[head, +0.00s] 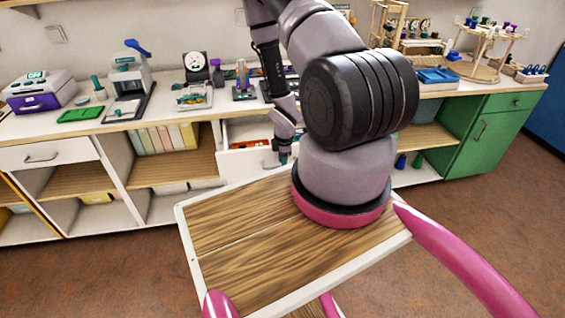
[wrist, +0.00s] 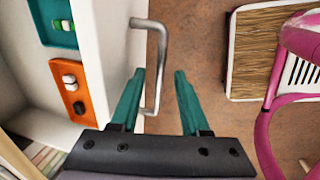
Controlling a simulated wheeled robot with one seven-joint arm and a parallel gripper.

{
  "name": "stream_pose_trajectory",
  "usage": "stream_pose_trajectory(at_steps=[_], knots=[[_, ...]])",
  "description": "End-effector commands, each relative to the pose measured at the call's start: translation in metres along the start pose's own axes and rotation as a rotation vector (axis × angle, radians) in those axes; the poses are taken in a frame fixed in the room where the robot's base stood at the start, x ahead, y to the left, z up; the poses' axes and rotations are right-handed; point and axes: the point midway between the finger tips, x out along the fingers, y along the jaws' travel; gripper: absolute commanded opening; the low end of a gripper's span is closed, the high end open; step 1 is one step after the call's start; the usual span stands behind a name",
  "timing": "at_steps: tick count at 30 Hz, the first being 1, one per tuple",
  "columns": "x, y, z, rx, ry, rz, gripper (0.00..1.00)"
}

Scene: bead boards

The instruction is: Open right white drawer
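The right white drawer (head: 250,158) stands partly pulled out of the long counter in the head view, partly hidden by my arm. In the wrist view its white front (wrist: 112,45) runs down the left side, and its inside shows. Its metal bar handle (wrist: 162,55) stands out from the front. My gripper (wrist: 163,73) is open, with teal fingers. The lower part of the handle shows between the fingers, nearer the left one; I cannot tell whether they touch. In the head view my gripper (head: 284,158) is small beside the drawer front.
The drawer holds a teal tray (wrist: 52,20) and an orange tray (wrist: 72,90) with small items. The left white drawer (head: 45,154) is shut. A green cabinet (head: 490,135) stands at the right. Brown floor (head: 110,275) is open before the counter.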

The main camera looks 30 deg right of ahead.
Motion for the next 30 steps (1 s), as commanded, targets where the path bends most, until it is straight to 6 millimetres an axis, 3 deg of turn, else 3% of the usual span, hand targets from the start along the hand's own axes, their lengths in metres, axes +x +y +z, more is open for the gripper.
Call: stream_pose_trajectory(at_steps=[11,24,30], knots=[[-0.008,0.001,0.000,0.000,0.000,0.001,0.45],[-0.086,0.001,0.000,0.000,0.001,0.002,0.45],[-0.105,0.000,0.000,0.000,0.000,0.001,0.45]])
